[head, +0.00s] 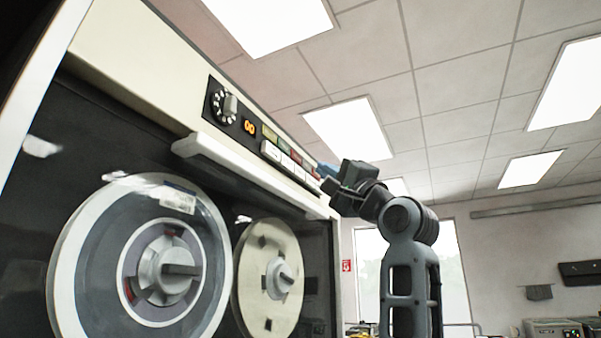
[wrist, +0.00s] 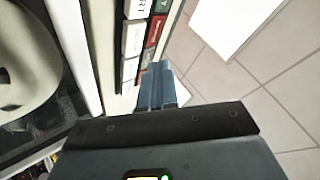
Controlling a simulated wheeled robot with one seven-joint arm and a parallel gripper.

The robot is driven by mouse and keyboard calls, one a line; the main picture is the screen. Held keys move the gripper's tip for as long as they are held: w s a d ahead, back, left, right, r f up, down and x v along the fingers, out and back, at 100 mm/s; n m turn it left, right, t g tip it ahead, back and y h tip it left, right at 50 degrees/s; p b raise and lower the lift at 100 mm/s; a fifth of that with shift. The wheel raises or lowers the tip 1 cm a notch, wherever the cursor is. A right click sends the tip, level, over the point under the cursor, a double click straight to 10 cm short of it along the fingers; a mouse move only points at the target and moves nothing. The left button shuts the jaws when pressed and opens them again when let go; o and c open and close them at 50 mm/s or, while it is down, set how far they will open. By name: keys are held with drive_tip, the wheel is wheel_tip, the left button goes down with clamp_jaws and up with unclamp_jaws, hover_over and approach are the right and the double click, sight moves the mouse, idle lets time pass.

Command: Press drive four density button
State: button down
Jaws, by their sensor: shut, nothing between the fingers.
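The tape drive's control panel (head: 222,120) carries a rotary knob (head: 224,104), an orange display reading 00 (head: 249,127) and a row of small buttons (head: 288,162) with coloured labels above them. I cannot tell which one is the density button. My gripper (head: 325,170) is shut and empty, its blue fingertips at the right end of the row. In the wrist view the closed fingers (wrist: 158,78) are beside the lower end of the white and red buttons (wrist: 143,37). Whether they touch a button cannot be told. The buttons nearest the fingers are partly hidden.
A white ledge (head: 250,175) juts out below the panel. Two tape reels, one large (head: 70,245) and one smaller (head: 247,285), sit beneath it behind glass. Free air lies to the right of the drive, with a bright window (head: 455,280) farther back.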

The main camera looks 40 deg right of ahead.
drive_tip(key=shift+w+a, duration=0.3)
drive_tip(key=shift+w, duration=0.55)
drive_tip(key=shift+w+a+r, duration=0.1)
drive_tip(key=shift+w, duration=0.05)
idle(1.4)
drive_tip(key=shift+w, duration=0.25)
drive_tip(key=shift+w+a+p, duration=0.3)
drive_tip(key=shift+w+p, duration=0.1)
drive_tip(key=shift+w, duration=0.1)
idle(0.9)
drive_tip(key=shift+s+d, duration=0.1)
drive_tip(key=shift+s, duration=0.05)
idle(0.3)
drive_tip(key=shift+s+d, duration=0.25)
drive_tip(key=shift+s, duration=0.5)
drive_tip(key=s, duration=0.1)
drive_tip(key=s+d, duration=0.1)
drive_tip(key=s, duration=0.2)
drive_tip(key=shift+s+d, duration=0.35)
drive_tip(key=shift+s, duration=0.05)
